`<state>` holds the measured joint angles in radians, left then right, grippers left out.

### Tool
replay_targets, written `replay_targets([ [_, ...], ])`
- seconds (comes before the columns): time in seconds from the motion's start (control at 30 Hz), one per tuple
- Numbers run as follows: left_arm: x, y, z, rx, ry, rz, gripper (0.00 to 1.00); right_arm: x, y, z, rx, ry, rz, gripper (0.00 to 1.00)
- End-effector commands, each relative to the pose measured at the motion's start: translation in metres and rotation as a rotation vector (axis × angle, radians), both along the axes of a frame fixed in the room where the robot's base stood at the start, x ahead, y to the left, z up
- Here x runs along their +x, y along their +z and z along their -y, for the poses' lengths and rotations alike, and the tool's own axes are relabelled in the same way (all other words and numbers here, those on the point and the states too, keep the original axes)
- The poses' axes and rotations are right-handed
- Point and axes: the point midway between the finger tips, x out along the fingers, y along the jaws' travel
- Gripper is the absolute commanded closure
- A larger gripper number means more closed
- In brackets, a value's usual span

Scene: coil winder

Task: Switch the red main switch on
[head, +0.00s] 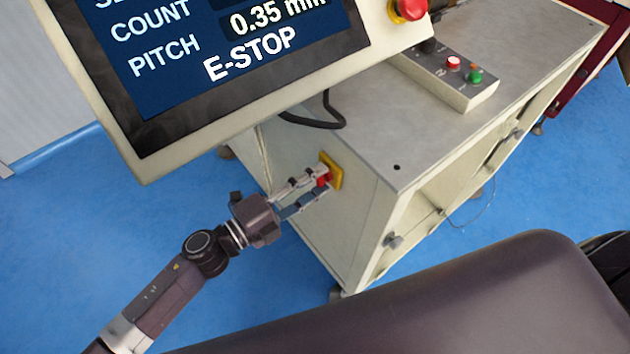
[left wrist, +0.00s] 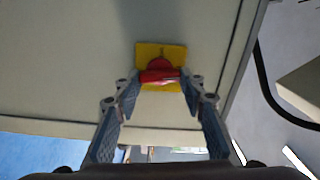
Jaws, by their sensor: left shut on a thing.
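The red main switch (head: 323,180) sits on a yellow plate (head: 335,172) on the end panel of the beige cabinet. My left gripper (head: 319,183) reaches it from the left and is shut on the switch's red handle. In the left wrist view the red switch (left wrist: 158,75) lies between the two fingertips (left wrist: 159,82), in front of the yellow plate (left wrist: 147,50). The handle's bar runs roughly from one fingertip to the other. My right gripper is not in view.
A large screen (head: 215,50) reading "E-STOP" hangs above my left arm, with a red emergency button (head: 409,9) at its corner. A control box (head: 450,75) with red and green buttons stands on the cabinet top (head: 400,140). Blue floor is free at left.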

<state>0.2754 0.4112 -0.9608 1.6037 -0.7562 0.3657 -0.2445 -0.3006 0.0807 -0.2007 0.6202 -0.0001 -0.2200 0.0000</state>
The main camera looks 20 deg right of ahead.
Motion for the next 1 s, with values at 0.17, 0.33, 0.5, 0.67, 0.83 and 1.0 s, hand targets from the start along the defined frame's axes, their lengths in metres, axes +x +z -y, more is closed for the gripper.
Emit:
replay_targets([
  [0.17, -0.001, 0.000, 0.000, 0.000, -0.001, -0.002, 0.87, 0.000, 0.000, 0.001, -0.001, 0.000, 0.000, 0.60],
  [0.33, -0.001, -0.001, 0.000, 0.000, -0.001, -0.002, 0.48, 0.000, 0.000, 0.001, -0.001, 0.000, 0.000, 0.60],
  [0.5, 0.000, 0.000, 0.000, 0.000, 0.000, -0.002, 0.45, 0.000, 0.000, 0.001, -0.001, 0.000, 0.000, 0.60],
  [0.67, -0.001, -0.001, -0.001, 0.000, 0.000, -0.002, 0.45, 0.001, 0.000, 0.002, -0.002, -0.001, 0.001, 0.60],
  [0.83, -0.006, -0.002, -0.019, 0.002, 0.002, -0.003, 0.45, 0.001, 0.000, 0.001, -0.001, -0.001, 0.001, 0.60],
  [1.0, -0.020, -0.002, -0.053, 0.003, 0.000, -0.004, 0.45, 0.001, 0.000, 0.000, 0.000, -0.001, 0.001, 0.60],
])
